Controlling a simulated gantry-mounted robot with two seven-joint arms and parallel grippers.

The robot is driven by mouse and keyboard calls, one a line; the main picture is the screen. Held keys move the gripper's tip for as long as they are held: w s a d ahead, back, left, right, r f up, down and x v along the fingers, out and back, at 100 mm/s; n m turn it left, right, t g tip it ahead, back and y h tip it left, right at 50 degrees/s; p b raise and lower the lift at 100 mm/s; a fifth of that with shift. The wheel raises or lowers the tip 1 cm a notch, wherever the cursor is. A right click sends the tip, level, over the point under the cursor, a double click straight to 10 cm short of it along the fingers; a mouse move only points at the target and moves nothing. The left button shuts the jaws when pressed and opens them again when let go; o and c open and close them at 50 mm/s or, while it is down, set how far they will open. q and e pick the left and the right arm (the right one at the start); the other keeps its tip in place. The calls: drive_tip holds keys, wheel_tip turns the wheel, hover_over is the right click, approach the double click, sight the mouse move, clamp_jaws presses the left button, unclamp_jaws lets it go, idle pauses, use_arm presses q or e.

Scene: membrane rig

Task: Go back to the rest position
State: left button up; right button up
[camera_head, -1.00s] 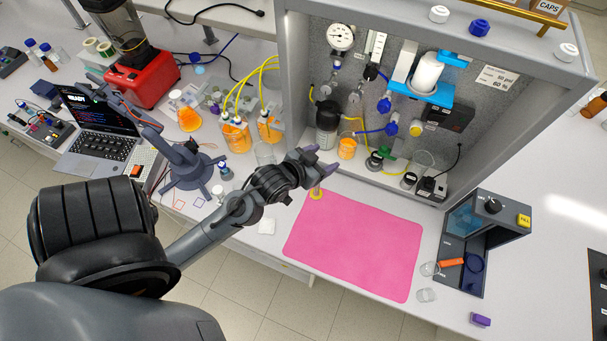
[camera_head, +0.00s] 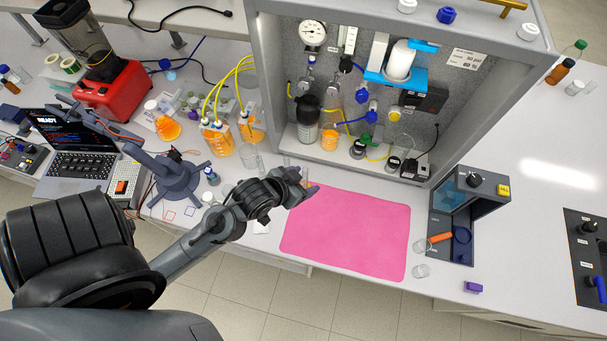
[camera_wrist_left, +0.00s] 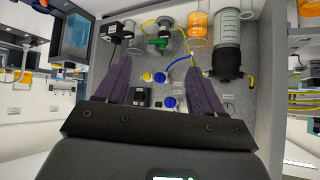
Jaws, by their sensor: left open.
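My left gripper (camera_head: 309,179) is open, over the bench at the back-left corner of the pink mat (camera_head: 345,232). In the left wrist view, its two purple fingers (camera_wrist_left: 162,75) stand apart with nothing between them, facing the rig's cabinet panel. A small clear vessel with a yellow base stands by the mat corner, partly hidden behind the gripper. My right gripper is not in view.
The grey rig cabinet (camera_head: 262,85) stands just behind the gripper. Glass beaker (camera_head: 252,158), orange-filled bottles (camera_head: 217,140) and a dark stand (camera_head: 177,181) are to the left. A dark filling station (camera_head: 452,235) is right of the mat. The mat is bare.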

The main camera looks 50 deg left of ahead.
use_arm(q)
drive_tip(key=s+d+f+m+g+h+p, duration=0.1)
drive_tip(key=s+d+m+g, duration=0.1)
drive_tip(key=s+d+g, duration=0.4)
drive_tip(key=s, duration=0.4)
drive_tip(key=shift+d+f, duration=0.3)
drive_tip(key=shift+f, duration=0.05)
idle(0.7)
